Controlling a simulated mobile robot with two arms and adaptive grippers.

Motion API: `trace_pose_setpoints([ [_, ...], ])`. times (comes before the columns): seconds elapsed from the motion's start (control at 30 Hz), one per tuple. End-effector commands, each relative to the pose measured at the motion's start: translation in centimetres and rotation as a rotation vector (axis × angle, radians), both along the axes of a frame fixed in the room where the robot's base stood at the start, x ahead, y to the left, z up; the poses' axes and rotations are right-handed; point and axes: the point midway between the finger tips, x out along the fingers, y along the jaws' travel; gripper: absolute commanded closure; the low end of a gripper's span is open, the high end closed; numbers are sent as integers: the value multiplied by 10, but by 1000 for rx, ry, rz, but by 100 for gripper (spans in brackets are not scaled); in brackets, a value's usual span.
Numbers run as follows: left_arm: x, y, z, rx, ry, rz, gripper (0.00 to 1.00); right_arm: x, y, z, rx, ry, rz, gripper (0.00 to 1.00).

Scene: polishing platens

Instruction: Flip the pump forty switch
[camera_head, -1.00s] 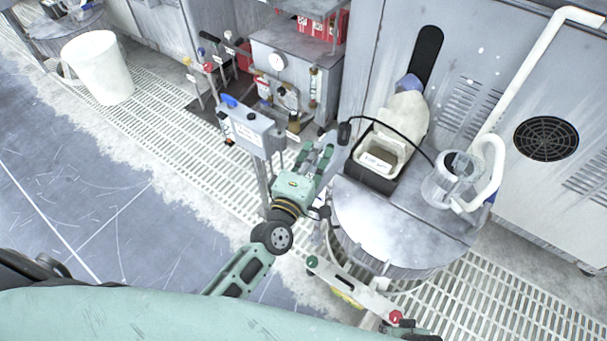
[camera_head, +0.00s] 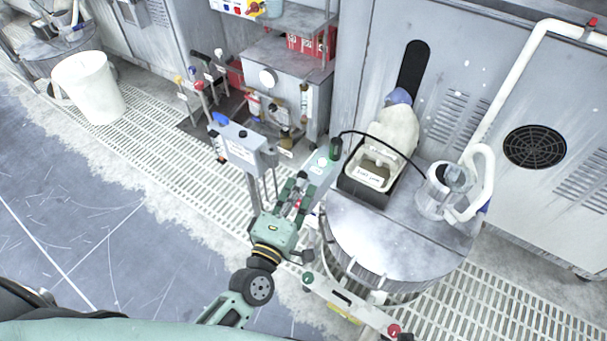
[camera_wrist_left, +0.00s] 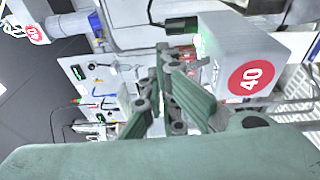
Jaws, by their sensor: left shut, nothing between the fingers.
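A pale box with a red round 40 label (camera_wrist_left: 250,76) fills the upper right of the left wrist view. In the head view the pale box (camera_head: 321,168) stands beside the drum, with a dark green cable plug (camera_head: 335,149) at its top; the plug (camera_wrist_left: 182,26) also shows in the wrist view. My left gripper (camera_head: 302,178) is shut and empty, its fingertips just left of and below this box in the head view. My right gripper is not in view.
A grey control box (camera_head: 243,150) on a post stands left of my gripper. A round metal drum (camera_head: 375,235) stands at right, bearing a dark tray (camera_head: 350,188) and a clear jug (camera_head: 437,195). A white bucket (camera_head: 90,88) stands on the grating at far left.

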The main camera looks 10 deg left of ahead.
Motion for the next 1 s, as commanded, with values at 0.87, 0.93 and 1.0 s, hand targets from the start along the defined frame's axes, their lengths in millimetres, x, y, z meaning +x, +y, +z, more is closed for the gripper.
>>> trace_pose_setpoints([
  [0.87,-53,5,-14,63,21,-23,100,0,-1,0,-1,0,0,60],
  [0.93,-55,-2,-31,153,56,-63,100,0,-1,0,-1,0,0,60],
  [1.0,-59,-10,-58,288,107,-124,100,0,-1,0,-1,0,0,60],
])
